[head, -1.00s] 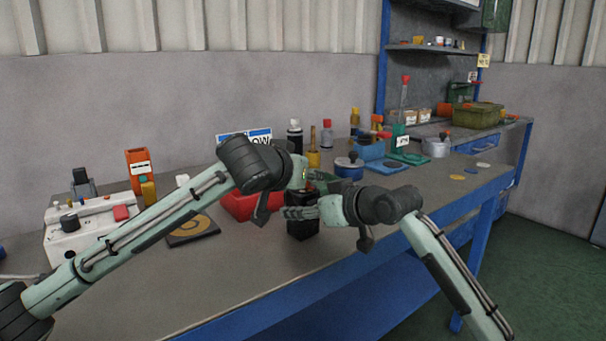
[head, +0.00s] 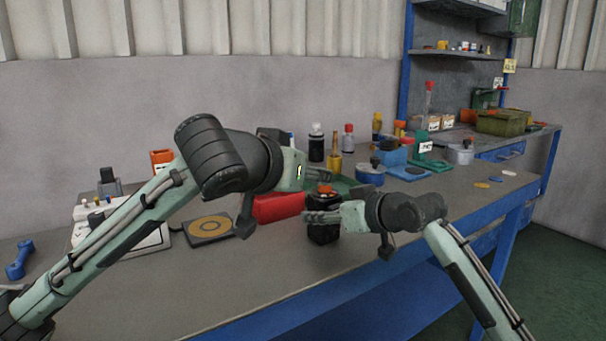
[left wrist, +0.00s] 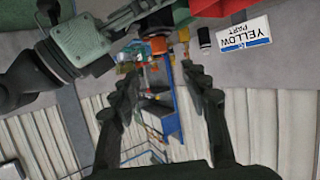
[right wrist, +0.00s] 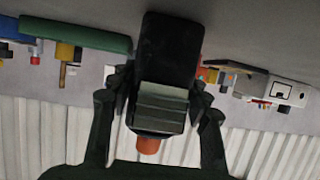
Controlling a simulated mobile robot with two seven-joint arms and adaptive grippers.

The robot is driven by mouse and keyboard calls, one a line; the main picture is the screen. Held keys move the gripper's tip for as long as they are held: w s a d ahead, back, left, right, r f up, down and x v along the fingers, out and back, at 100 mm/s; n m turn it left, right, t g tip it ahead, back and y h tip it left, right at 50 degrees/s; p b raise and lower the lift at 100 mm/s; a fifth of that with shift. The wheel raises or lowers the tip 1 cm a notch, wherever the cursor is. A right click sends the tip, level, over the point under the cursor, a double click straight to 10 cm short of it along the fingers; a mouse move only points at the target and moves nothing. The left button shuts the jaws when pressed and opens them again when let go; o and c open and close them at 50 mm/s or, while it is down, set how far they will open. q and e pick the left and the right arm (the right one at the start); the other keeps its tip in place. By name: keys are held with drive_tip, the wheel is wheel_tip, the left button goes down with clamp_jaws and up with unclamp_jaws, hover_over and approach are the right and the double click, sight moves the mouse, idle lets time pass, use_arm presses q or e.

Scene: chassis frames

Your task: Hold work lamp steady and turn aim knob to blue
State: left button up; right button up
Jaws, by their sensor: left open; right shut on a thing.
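The work lamp is a black box-shaped body (head: 323,233) with an orange-red knob (head: 325,190) on top, standing near the front edge of the bench. My right gripper (head: 312,216) is shut on the lamp body from the right. In the right wrist view the dark lamp (right wrist: 168,50) sits between its fingers, with the orange knob (right wrist: 148,145) beyond. My left gripper (head: 325,175) is open just above the knob, apart from it as far as I can tell. In the left wrist view the knob (left wrist: 158,46) shows beyond the open fingers. The knob's pointer and colour marks cannot be made out.
A "YELLOW PART" sign (left wrist: 244,35) shows in the left wrist view. Bottles and a blue pot (head: 370,173) stand behind. The front bench is clear.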

use_arm(q)
drive_tip(key=shift+s+a+r, duration=0.15)
drive_tip(key=shift+s, duration=0.25)
drive_tip(key=w+a+r+m+t+h, duration=0.35)
drive_tip(key=w+r+m+h, duration=0.8)
drive_tip(key=m, duration=1.15)
drive_tip(key=s+a+f+m+g+h, duration=0.1)
drive_tip(key=s+a+f+m+g, duration=0.1)
drive_tip(key=f+m+g, duration=0.85)
drive_tip(key=s+a+f+m+g+h, duration=0.1)
drive_tip(key=a+f+m+g, duration=0.35)
drive_tip(key=m, duration=1.05)
drive_tip(key=shift+n+t, duration=0.25)
drive_tip(key=shift+t, duration=0.7)
drive_tip(key=d, duration=0.4)
drive_tip(key=w+d+f, duration=0.1)
drive_tip(key=d, duration=0.4)
drive_tip(key=w+d, duration=0.1)
drive_tip(key=d, duration=0.3)
drive_tip(key=shift+d+f, duration=0.35)
